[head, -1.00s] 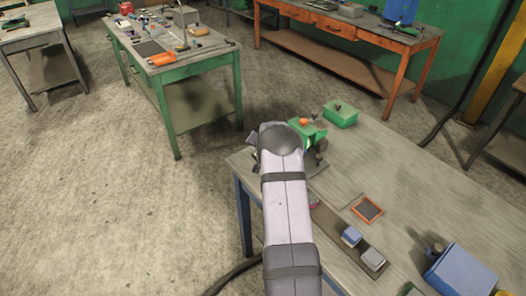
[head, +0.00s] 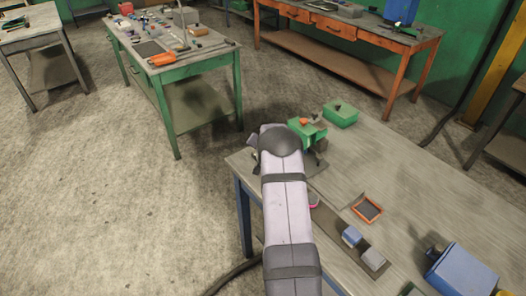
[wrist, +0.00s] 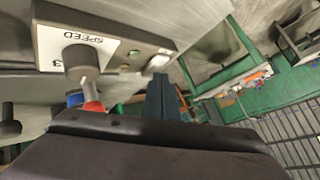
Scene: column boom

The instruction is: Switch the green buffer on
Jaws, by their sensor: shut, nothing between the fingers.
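The green buffer (head: 310,135) stands at the far left corner of the near workbench in the head view, partly hidden behind my arm. An orange part shows on its top. In the wrist view, a grey control panel (wrist: 115,50) carries a white label reading "SPEED", a dark knob (wrist: 82,58), a small green spot (wrist: 125,67) and a pale switch-like part (wrist: 157,62). My gripper (wrist: 165,90) is shut and empty, just below the pale part in the picture. I cannot tell whether it touches. In the head view the gripper is hidden by my arm.
A green box (head: 341,115) stands behind the buffer. An orange-rimmed tray (head: 367,209), small blue and grey blocks (head: 362,246) and a blue box (head: 462,273) are on the near bench (head: 430,190). A green bench (head: 205,62) stands apart at the back left.

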